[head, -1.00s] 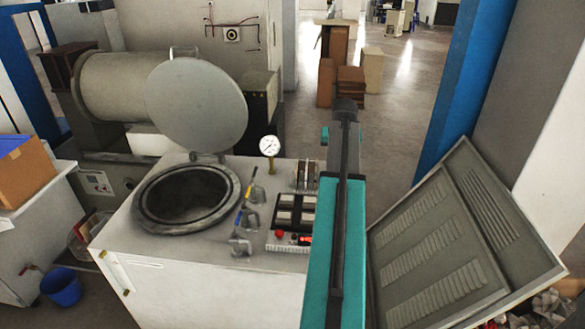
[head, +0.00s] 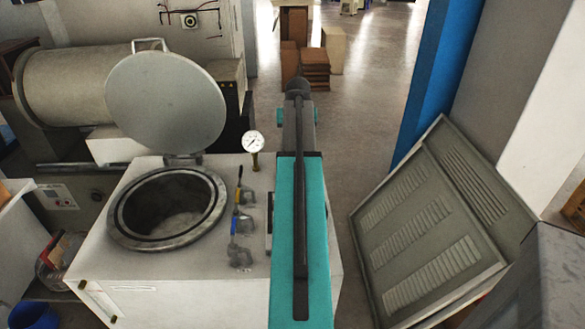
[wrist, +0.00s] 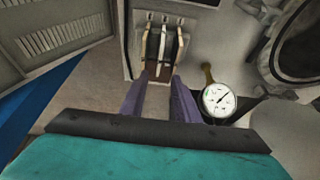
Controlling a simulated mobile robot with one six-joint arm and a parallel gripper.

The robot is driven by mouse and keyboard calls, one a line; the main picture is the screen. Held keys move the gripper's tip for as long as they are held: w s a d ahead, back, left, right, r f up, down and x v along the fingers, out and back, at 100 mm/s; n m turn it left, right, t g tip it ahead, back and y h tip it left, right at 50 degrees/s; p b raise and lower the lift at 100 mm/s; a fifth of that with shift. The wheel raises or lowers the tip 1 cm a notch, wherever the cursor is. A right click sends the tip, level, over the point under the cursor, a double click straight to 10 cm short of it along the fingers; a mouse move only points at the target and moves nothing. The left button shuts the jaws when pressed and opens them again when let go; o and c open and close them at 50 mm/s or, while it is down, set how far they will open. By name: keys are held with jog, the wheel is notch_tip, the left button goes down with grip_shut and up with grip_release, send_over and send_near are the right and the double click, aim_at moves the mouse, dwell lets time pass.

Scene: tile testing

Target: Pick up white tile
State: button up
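My gripper (wrist: 158,84) shows in the wrist view as two purple fingers held apart, with nothing seen between them. Ahead of the fingertips, near the top of that view, several narrow upright pieces (wrist: 162,46) stand side by side in a pale holder. Their edges look whitish to tan, and they may be tiles; I cannot tell which is the white tile. My fingers appear short of them, and contact cannot be confirmed. In the head view my teal arm covers this part of the machine top, so the pieces and my gripper are hidden there.
A white machine (head: 160,280) has a round open chamber with a raised lid (head: 166,102) at left. Valve levers (head: 240,222) and a pressure gauge (head: 253,143) stand near my arm; the gauge is close to the right finger in the wrist view (wrist: 219,99). A louvred panel (head: 425,235) leans at right.

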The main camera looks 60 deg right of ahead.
jog(key=shift+p+x, duration=0.55)
jog(key=shift+x, duration=3.75)
jog(key=shift+f, duration=0.1)
jog(key=shift+p+x, duration=0.75)
jog(key=shift+x, duration=1.75)
jog(key=shift+f, duration=0.1)
jog(key=shift+c, duration=0.4)
grip_shut()
